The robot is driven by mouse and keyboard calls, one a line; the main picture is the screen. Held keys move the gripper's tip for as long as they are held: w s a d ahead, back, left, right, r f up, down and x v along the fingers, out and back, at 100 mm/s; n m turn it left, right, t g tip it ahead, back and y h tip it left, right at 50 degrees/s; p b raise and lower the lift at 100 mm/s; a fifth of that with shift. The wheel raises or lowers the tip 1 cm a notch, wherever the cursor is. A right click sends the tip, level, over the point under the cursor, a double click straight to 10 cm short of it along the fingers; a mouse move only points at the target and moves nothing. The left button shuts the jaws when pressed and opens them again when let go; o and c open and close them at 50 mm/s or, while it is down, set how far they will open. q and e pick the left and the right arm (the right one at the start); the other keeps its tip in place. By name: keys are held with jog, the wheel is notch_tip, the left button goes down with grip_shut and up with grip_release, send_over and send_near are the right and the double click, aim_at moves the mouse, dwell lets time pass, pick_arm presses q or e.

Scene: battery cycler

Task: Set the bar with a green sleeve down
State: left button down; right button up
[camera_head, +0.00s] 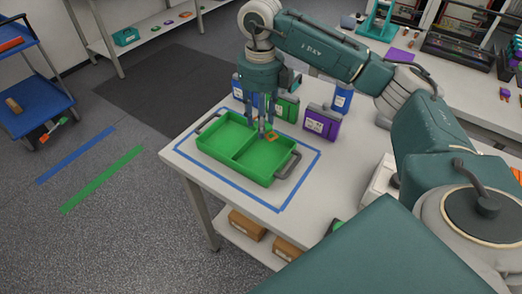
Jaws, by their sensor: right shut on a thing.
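My right gripper (264,130) points down over the green two-compartment tray (238,158), near its divider and far wall. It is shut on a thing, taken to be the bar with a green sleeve. The bar is too small and too hidden by the fingers to make out against the green tray. A small orange shape (272,137) shows right at the fingertips; I cannot tell whether it is part of the held thing or touches the tray. The tray has grey handles at both ends and its visible floor looks empty. My left gripper is not in view.
The tray stands inside a blue tape outline (283,208) on a white table (306,196). Behind it stand a purple box (321,122), a green box (288,107) and a blue container (342,98). A blue cart (38,85) stands at far left.

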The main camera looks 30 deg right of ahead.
jog(key=p, duration=0.2)
send_over(261, 159)
notch_tip(261, 159, down, 7)
jog(key=shift+f, duration=0.15)
notch_tip(261, 159, down, 5)
jog(key=shift+f+p, duration=0.1)
jog(key=shift+p, duration=0.2)
jog(key=shift+f, duration=0.15)
jog(key=o, duration=1.2)
jog(key=shift+c, duration=0.2)
jog(key=shift+r, duration=0.2)
